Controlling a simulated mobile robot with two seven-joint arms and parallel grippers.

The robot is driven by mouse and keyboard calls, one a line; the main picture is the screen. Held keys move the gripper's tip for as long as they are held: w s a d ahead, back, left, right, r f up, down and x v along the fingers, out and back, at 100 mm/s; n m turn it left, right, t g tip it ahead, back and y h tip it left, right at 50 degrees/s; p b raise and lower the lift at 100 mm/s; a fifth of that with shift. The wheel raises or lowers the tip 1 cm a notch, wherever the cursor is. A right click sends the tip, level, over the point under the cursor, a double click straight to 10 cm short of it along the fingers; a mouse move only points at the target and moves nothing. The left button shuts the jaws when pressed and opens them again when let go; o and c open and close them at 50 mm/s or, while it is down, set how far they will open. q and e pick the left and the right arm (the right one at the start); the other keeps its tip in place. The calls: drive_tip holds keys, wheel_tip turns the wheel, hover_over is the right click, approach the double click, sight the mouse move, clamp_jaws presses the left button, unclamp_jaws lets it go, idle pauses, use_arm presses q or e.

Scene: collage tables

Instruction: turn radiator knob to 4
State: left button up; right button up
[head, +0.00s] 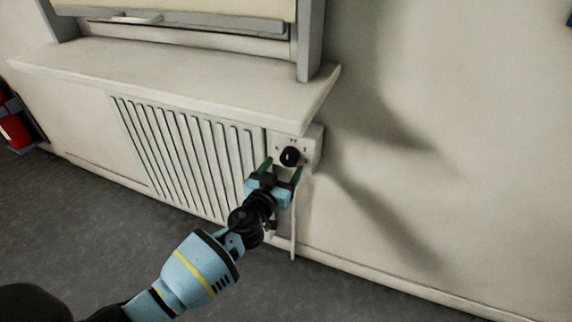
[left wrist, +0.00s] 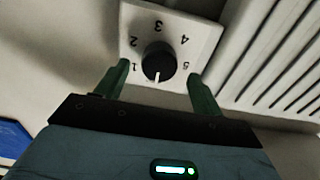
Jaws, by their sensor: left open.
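The radiator knob (head: 290,156) is a round black dial on a pale panel (head: 312,145) at the radiator's right end. In the left wrist view the knob (left wrist: 159,60) is ringed by the numbers 1 to 5. Its white mark points down in that picture, into the gap between 1 and 5, away from 4 (left wrist: 185,40). My left gripper (head: 283,167) is open and empty, just in front of and below the knob. In the left wrist view its green fingers (left wrist: 158,72) stand on either side of the knob, apart from it. My right gripper is not in view.
The slatted radiator (head: 190,150) extends left of the panel. A pale windowsill (head: 190,80) juts out above it. A red fire extinguisher (head: 14,128) stands at the far left. The wall (head: 460,150) to the right is bare, and the grey floor (head: 90,215) is open.

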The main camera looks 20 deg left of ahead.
use_arm(q)
drive_tip(key=shift+w+d, duration=0.1)
drive_tip(key=shift+w, duration=1.15)
drive_tip(key=c, duration=1)
